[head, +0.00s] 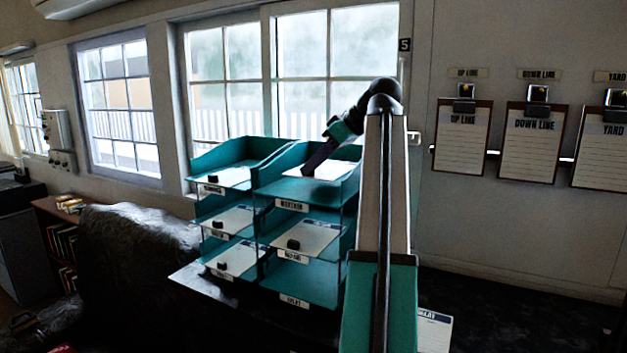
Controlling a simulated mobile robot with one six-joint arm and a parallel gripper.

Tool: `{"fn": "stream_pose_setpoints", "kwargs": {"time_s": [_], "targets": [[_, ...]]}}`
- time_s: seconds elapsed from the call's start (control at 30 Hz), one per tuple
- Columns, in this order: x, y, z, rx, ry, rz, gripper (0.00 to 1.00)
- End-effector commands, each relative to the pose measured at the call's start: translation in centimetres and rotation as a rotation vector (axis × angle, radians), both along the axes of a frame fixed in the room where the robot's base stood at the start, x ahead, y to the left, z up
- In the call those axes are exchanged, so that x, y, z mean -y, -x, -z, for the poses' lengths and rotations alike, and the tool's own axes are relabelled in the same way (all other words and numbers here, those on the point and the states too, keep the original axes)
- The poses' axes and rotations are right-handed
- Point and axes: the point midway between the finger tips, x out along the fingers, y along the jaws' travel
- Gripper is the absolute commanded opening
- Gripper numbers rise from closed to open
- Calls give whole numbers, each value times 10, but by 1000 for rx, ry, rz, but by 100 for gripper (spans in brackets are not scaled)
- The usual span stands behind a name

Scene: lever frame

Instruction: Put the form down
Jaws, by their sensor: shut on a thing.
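My gripper (313,165) reaches from the right into the top right tray (290,190) of a teal tray rack. It is shut on a white form (335,176), which is at that tray. The fingers hide the place where they hold it. I cannot tell whether the form rests on the tray floor or is just above it. The tray's front label seems to read WEATHER. Another white form (436,333), with a dark heading that seems to read DELAY, is at the lower right, partly hidden behind my arm.
White sheets with black knobs lie in several other trays, such as the middle right one (308,236). The bottom right tray (310,285) looks empty where visible. Clipboards (462,138) hang on the right wall. A dark, lumpy covered shape (135,255) stands left of the rack.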

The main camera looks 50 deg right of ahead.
Motion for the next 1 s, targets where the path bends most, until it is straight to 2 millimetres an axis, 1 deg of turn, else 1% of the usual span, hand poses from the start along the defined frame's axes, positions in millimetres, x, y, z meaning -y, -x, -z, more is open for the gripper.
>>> {"fn": "stream_pose_setpoints", "kwargs": {"time_s": [0.1,0.17,0.5,0.63,1.0], "targets": [[-1,0,9,0,-1,-2,0],[0,0,12,0,-1,-2,0],[0,-1,13,0,0,-1,0],[-1,0,16,0,-1,-1,0],[-1,0,46,0,-1,-1,0]]}}
